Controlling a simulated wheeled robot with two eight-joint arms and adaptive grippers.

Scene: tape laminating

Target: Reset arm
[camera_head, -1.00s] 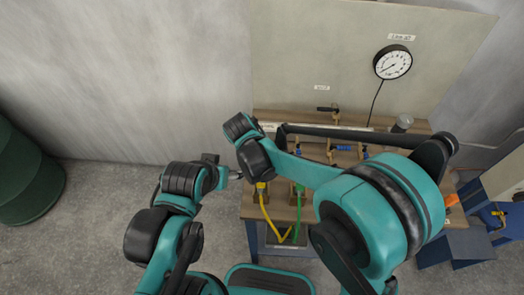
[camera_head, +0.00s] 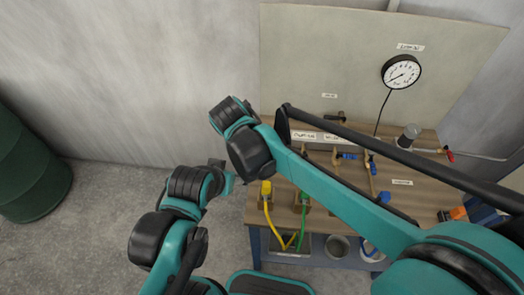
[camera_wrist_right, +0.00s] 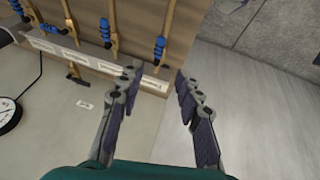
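My right arm reaches in from the lower right in the head view, its black-and-teal wrist up at the left of the bench. The wrist hides the right gripper there. In the right wrist view my right gripper (camera_wrist_right: 158,82) is open, its two fingers well apart with nothing between them. My left arm is folded at the lower left in the head view. Only a small part of my left gripper (camera_head: 231,183) shows beside its wrist, left of the bench, and its fingers cannot be made out.
A wooden bench (camera_head: 430,200) carries pipes with blue-handled valves (camera_head: 347,156), yellow and green hoses (camera_head: 303,222) and a grey cylinder (camera_head: 409,137). A backboard (camera_head: 300,60) with a round gauge (camera_head: 401,72) stands behind. A green barrel (camera_head: 30,175) stands far left. Floor between barrel and bench is clear.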

